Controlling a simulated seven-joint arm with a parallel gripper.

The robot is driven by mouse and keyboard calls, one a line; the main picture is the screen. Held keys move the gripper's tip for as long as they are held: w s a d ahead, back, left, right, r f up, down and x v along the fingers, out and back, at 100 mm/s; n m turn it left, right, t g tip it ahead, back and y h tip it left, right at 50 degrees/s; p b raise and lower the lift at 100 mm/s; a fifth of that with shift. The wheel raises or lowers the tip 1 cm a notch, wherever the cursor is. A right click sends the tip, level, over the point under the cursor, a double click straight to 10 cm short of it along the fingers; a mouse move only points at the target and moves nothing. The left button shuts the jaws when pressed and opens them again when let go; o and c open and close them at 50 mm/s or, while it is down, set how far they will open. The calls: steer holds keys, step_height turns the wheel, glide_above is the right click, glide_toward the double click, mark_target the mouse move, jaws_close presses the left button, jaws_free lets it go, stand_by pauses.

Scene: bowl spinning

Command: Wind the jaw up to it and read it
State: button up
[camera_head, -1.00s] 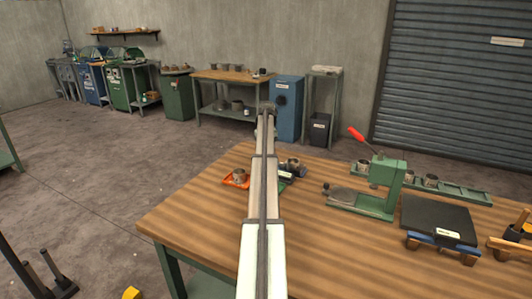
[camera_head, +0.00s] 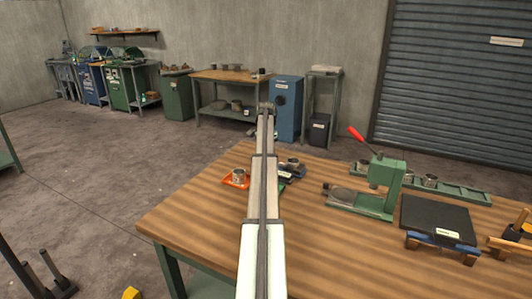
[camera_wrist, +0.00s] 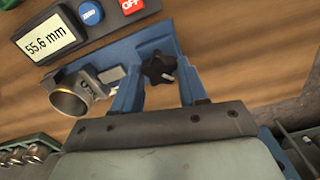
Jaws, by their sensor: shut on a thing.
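A blue measuring fixture (camera_wrist: 148,43) lies on the wooden table in the wrist view. Its display (camera_wrist: 50,40) reads 55,6 mm, beside a blue ZERO button (camera_wrist: 90,13) and a red OFF button (camera_wrist: 131,6). A metal ring (camera_wrist: 68,101) with marks on its side sits at the fixture's left, close to a small grey jaw piece (camera_wrist: 112,74). I cannot tell whether they touch. My gripper (camera_wrist: 160,80) is shut on the black star knob (camera_wrist: 160,66), with a blue finger on either side. In the head view my arm partly hides the fixture.
A green press (camera_head: 385,172) with a red lever stands to the right. A green rack (camera_head: 475,196) with several rings is behind it, and a dark plate (camera_head: 436,214) in front. The table's front left is bare.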

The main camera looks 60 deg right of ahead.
steer(key=shift+o, duration=0.2)
steer(key=shift+m, duration=1.5)
steer(key=o, duration=1)
steer(key=shift+r, duration=0.1)
step_height(320, 180, up, 14)
steer(key=shift+f, duration=0.15)
